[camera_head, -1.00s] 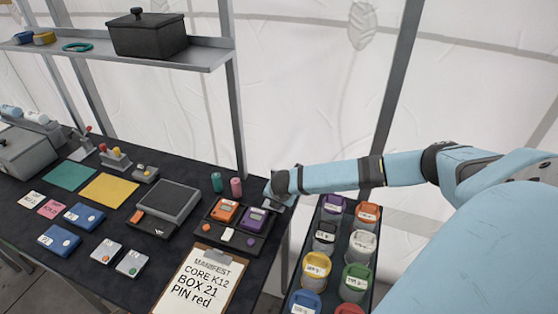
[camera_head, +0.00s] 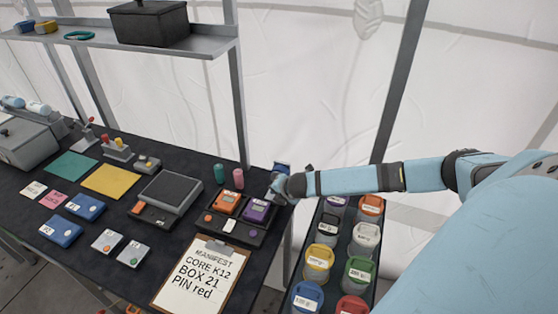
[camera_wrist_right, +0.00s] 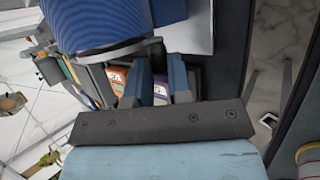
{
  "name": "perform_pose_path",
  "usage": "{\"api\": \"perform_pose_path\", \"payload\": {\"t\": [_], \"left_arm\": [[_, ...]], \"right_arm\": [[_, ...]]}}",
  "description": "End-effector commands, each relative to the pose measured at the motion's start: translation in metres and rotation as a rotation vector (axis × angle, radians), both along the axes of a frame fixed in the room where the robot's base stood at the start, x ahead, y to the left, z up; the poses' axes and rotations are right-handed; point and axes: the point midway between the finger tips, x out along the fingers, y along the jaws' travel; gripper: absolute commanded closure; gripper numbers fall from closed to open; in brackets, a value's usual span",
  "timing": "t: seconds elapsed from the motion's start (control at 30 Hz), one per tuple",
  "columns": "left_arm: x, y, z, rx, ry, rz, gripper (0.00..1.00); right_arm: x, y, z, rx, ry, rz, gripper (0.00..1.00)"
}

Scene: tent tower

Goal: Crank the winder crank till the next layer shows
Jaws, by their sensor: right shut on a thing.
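My right gripper (camera_head: 279,185) is at the right end of the dark table, beside the stand with the orange and purple modules. Its fingers (camera_wrist_right: 160,85) are shut on a part that the wrist and fingers mostly hide; I take it for the winder crank. A dark blue piece (camera_head: 283,168) shows just behind the gripper in the head view. In the right wrist view a large blue ribbed round part (camera_wrist_right: 95,22) is close above the fingers. No layer display can be made out. My left gripper is not in view.
The orange module (camera_head: 226,202) and purple module (camera_head: 257,212) are just left of the gripper. Green and pink cylinders (camera_head: 238,178) stand behind them. A clipboard manifest (camera_head: 200,277) lies in front. A rack of coloured lidded pots (camera_head: 318,258) stands right, under my arm. A shelf (camera_head: 205,45) hangs above.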

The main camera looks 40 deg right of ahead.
Motion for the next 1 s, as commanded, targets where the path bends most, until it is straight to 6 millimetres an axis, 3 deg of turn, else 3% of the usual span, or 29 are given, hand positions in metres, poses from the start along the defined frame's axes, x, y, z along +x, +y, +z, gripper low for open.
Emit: {"api": "perform_pose_path", "payload": {"t": [0.13, 0.17, 0.27, 0.67, 1.0], "left_arm": [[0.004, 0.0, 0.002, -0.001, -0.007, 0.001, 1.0], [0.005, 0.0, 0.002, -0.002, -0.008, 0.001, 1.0], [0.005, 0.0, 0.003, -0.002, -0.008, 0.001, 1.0], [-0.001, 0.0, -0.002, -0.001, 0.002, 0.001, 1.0], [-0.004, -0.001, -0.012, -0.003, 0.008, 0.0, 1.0]], "right_arm": [[0.001, 0.0, 0.001, 0.0, -0.001, -0.001, 1.0], [0.001, 0.0, 0.001, 0.0, -0.001, -0.001, 0.79], [0.001, 0.0, 0.001, 0.0, -0.001, 0.0, 0.56], [-0.006, 0.0, 0.006, 0.001, 0.0, 0.001, 0.56], [-0.053, 0.006, 0.058, -0.002, 0.0, 0.002, 0.56]]}}
